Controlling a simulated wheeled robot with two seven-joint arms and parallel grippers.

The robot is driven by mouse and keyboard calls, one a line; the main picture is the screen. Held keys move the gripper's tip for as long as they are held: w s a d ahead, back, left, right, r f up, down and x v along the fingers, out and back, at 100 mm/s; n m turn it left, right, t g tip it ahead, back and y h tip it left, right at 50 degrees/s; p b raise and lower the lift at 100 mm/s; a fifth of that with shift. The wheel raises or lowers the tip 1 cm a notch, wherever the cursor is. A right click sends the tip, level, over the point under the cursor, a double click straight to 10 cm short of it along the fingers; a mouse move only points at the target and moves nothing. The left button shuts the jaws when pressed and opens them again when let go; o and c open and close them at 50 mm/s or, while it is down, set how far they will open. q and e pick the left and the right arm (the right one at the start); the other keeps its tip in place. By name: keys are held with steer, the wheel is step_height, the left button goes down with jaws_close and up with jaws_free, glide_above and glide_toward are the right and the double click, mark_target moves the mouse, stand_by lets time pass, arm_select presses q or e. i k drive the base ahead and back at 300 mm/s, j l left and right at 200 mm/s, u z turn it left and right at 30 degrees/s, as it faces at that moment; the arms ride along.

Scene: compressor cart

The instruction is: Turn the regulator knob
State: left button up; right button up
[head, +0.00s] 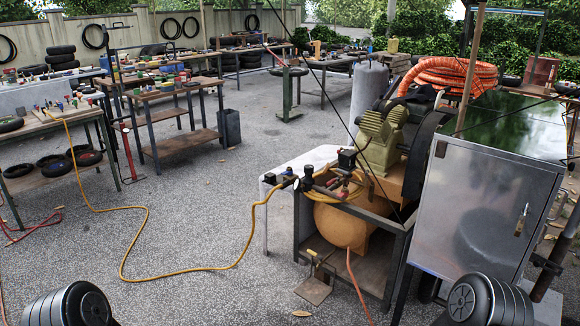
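The compressor cart (400,255) stands right of centre, with a tan tank (350,226) in its dark metal frame and an olive compressor pump (380,140) on top. A small black knob-like part (308,173), which looks like the regulator knob, sits upright at the cart's left front corner among fittings. Its exact shape and any marking are too small to tell. A black fitting (283,179) beside it joins a yellow hose. Neither gripper shows; only rounded black parts of my arms appear at the bottom left and bottom right, well apart from the knob.
The yellow hose (150,222) runs from the cart across the gravel to a table at left. A grey metal cabinet (470,205) stands right of the compressor. A pale table (305,165) stands behind the fittings. Workbenches line the back. The gravel left of the cart is mostly open.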

mark_target(308, 169)
steer(key=i+j, duration=0.2)
steer(key=j, duration=0.15)
steer(key=i+j+z, duration=0.1)
steer(key=j, duration=0.25)
steer(key=i+j+z, duration=0.1)
steer(key=j, duration=0.25)
steer(key=i+j, duration=0.3)
steer(key=i+j+z, duration=0.1)
steer(key=j, duration=0.3)
steer(key=i+j, duration=0.15)
steer(key=j, duration=0.25)
steer(key=i+j+z, duration=0.15)
steer(key=j, duration=0.25)
steer(key=i+j+z, duration=0.15)
steer(key=i+j, duration=0.2)
steer(key=i, duration=0.15)
steer(key=i+j+z, duration=0.1)
steer(key=i+j, duration=0.3)
steer(key=i+l, duration=0.15)
steer(key=i, duration=0.25)
steer(key=i+l+z, duration=0.1)
steer(key=i, duration=0.25)
